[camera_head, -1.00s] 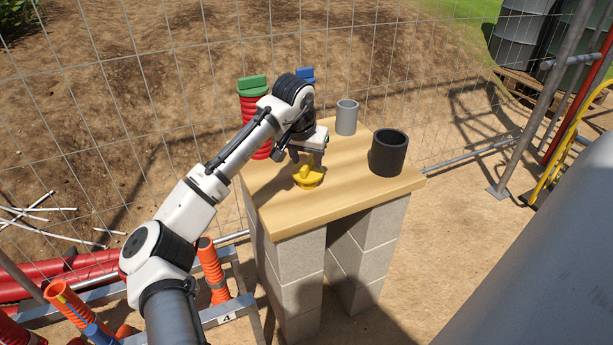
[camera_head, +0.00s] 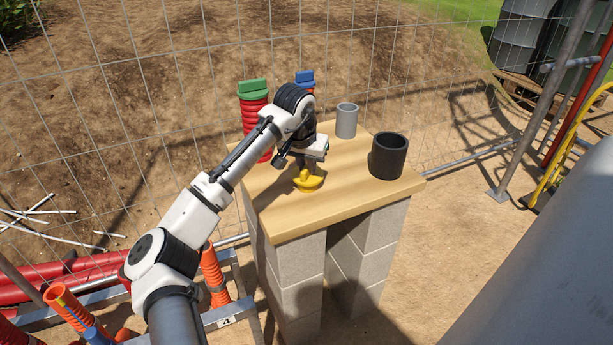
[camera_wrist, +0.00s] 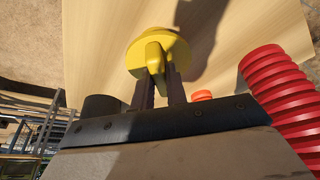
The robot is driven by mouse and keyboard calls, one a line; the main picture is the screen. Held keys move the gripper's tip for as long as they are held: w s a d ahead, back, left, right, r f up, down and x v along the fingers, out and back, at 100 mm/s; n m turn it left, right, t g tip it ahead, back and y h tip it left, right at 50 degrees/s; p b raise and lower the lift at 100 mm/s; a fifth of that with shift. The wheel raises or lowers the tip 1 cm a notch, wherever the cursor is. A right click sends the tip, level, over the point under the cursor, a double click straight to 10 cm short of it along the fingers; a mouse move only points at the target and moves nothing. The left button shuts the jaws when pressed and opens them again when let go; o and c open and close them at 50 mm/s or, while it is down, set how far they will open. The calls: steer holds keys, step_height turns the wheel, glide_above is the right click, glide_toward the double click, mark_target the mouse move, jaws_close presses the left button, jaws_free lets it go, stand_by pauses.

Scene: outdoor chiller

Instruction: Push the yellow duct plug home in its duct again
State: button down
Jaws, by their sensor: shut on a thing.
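The yellow duct plug (camera_head: 309,183) is a round disc with a raised grip bar. In the head view it is at the left front of the wooden tabletop, looking slightly tilted; I cannot tell if it touches the wood. My gripper (camera_head: 304,170) is above it, pointing down, shut on the grip bar. In the wrist view the plug (camera_wrist: 160,50) sits at the ends of my gripper's two dark fingers (camera_wrist: 159,78). Its underside is hidden. I cannot tell which duct is the plug's own.
A green-capped red ribbed duct (camera_head: 253,105) and a blue-capped one (camera_head: 305,77) stand behind my arm. A grey cup (camera_head: 346,121) and black pot (camera_head: 389,154) stand on the tabletop (camera_head: 350,195). Mesh fence runs behind. Orange ducts (camera_head: 213,275) stand lower left.

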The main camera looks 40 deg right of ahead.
mark_target(307, 166)
steer(key=shift+r, duration=0.1)
step_height(307, 166, up, 7)
steer(key=p, duration=0.7)
steer(key=c, duration=2.1)
jaws_free()
jaws_close()
